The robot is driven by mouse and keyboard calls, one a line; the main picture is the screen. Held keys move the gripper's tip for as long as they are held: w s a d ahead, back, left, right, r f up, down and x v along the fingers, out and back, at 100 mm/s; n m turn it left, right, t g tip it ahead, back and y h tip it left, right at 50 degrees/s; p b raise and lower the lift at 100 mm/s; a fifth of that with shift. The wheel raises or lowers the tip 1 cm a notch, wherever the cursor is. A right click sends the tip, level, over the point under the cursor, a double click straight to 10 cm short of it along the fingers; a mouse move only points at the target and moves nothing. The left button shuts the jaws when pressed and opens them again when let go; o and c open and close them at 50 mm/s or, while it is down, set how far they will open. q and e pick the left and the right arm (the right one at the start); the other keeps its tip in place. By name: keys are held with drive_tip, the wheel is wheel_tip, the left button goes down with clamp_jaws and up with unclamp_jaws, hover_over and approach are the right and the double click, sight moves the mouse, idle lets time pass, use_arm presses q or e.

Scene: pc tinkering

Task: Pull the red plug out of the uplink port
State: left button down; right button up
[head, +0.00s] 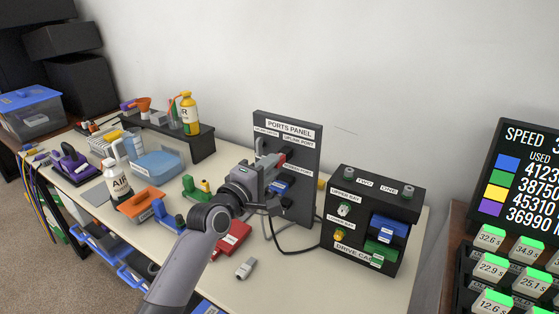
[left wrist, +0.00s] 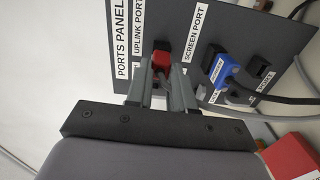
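The ports panel (head: 301,150) is an upright dark board with white labels. The red plug (left wrist: 161,61) sits at the port beside the "UPLINK PORT" label in the left wrist view, its dark cable running back between my fingers. In the head view a bit of the red plug (head: 281,159) shows at my fingertips. My left gripper (head: 272,166) faces the panel. In the left wrist view the gripper's fingers (left wrist: 161,72) lie close along both sides of the plug, with no clear gap. The port opening is hidden behind the plug. My right gripper is not in view.
A blue plug (left wrist: 228,76) with a dark cable sits close by at the screen port. A black drive case (head: 372,220) stands right of the panel. A red box (head: 231,238) and a grey connector (head: 245,267) lie on the table in front. Bottles and tools crowd the left.

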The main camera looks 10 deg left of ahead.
use_arm(q)
drive_tip(key=shift+s+a, duration=0.1)
drive_tip(key=shift+s, duration=0.1)
idle(0.3)
drive_tip(key=shift+s+a+p, duration=0.15)
drive_tip(key=shift+s+p, duration=0.2)
drive_tip(key=shift+p, duration=0.2)
drive_tip(key=shift+s, duration=0.1)
drive_tip(key=shift+p+v, duration=1.35)
drive_tip(key=shift+v, duration=0.9)
